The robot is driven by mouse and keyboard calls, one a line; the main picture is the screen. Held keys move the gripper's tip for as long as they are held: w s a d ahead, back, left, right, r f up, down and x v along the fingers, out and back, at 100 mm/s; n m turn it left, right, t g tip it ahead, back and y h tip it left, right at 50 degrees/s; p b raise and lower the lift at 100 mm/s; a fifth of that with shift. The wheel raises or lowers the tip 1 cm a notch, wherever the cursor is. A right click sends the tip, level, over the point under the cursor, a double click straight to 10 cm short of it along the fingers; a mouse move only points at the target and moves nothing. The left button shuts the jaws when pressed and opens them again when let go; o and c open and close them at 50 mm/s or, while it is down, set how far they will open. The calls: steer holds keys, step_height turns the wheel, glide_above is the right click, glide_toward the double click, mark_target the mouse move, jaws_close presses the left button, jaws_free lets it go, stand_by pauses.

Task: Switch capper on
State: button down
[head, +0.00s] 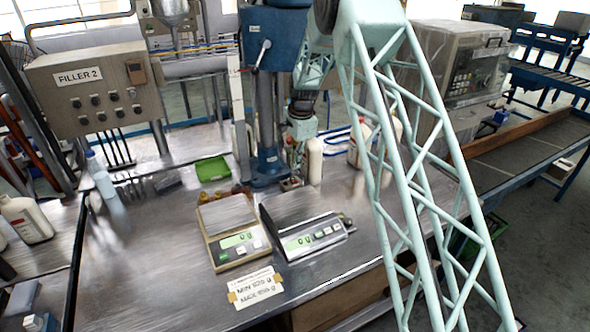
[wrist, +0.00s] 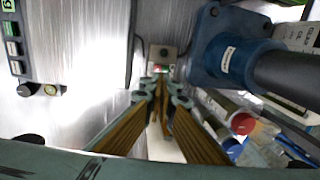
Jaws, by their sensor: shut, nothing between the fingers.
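The capper looks to be the blue column machine (head: 268,110) standing on the steel bench, with its blue base (wrist: 225,60) at the upper right of the wrist view. A small switch box (wrist: 162,55) sits on the bench beside that base, with red and green spots on its near side. It also shows low by the column in the head view (head: 290,184). My gripper (wrist: 160,80) is shut and empty, its fingertips pointing at the box and overlapping its near edge. I cannot tell whether they touch it. In the head view, my gripper (head: 295,165) is just above the box.
A white bottle (head: 314,160) stands right of my gripper. Bottles and a red cap (wrist: 243,123) crowd the wrist view's right. The bench's left part has clear room.

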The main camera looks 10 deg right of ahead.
mark_target(292, 178)
step_height(292, 178, up, 6)
steer(key=s, duration=0.1)
steer(key=shift+d+r, duration=0.15)
steer(key=shift+r, duration=0.05)
steer(key=shift+w+r+p, duration=0.1)
steer(key=shift+p, duration=0.3)
steer(key=shift+w+a+r+p, duration=0.25)
steer(key=shift+w+p, duration=0.15)
steer(key=shift+p, duration=0.35)
steer(key=shift+w+f, duration=0.1)
steer(key=shift+f, duration=0.1)
steer(key=shift+w+a+f+b, duration=0.1)
steer(key=shift+w+f, duration=0.25)
steer(key=shift+f, duration=1.9)
steer(key=shift+w+a+f+b, duration=0.15)
steer(key=shift+w+f, duration=0.15)
steer(key=shift+f, duration=1.9)
steer(key=shift+w+f+b, duration=0.1)
steer(key=shift+w+f, duration=0.25)
steer(key=shift+f, duration=1.9)
steer(key=shift+f, duration=0.1)
